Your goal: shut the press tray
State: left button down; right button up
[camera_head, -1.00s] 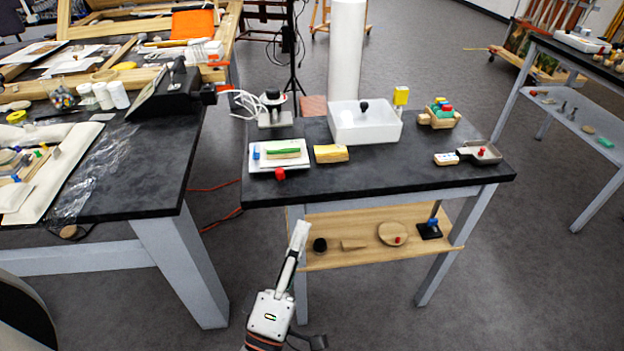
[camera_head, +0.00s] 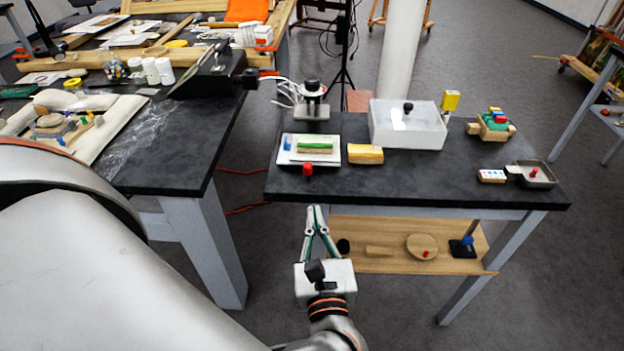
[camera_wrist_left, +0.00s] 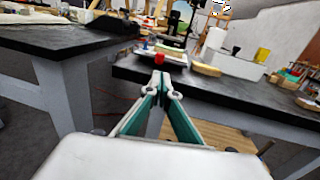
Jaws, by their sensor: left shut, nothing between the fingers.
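A flat white tray (camera_head: 290,158) with a red knob (camera_head: 307,169) at its front lies at the left front of the dark table (camera_head: 400,182). A green-topped block (camera_head: 315,147) and a small blue piece lie on it. The red knob also shows in the wrist view (camera_wrist_left: 159,58), just beyond my fingertips. I cannot tell whether this is the press tray or how far it stands out. My left gripper (camera_head: 317,209) is shut and empty, in front of the table's front edge and apart from the knob. My right gripper is not in view.
A yellow block (camera_head: 365,154), a white bin (camera_head: 411,136) and a stand with a black knob (camera_head: 312,101) are near the tray. A grey pan (camera_head: 538,175) lies at right. A wooden shelf (camera_head: 385,262) is below. A crowded bench (camera_head: 170,165) stands left.

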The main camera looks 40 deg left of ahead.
pick_arm(q)
jog(key=p, duration=0.1)
send_near(308, 171)
jog(key=x, duration=0.5)
jog(key=shift+w+a, duration=0.1)
jog(key=shift+w, duration=0.05)
jog(key=shift+w+a, duration=0.4)
jog(key=shift+w, duration=0.05)
jog(key=shift+w+a, duration=0.1)
jog(key=shift+w, duration=0.05)
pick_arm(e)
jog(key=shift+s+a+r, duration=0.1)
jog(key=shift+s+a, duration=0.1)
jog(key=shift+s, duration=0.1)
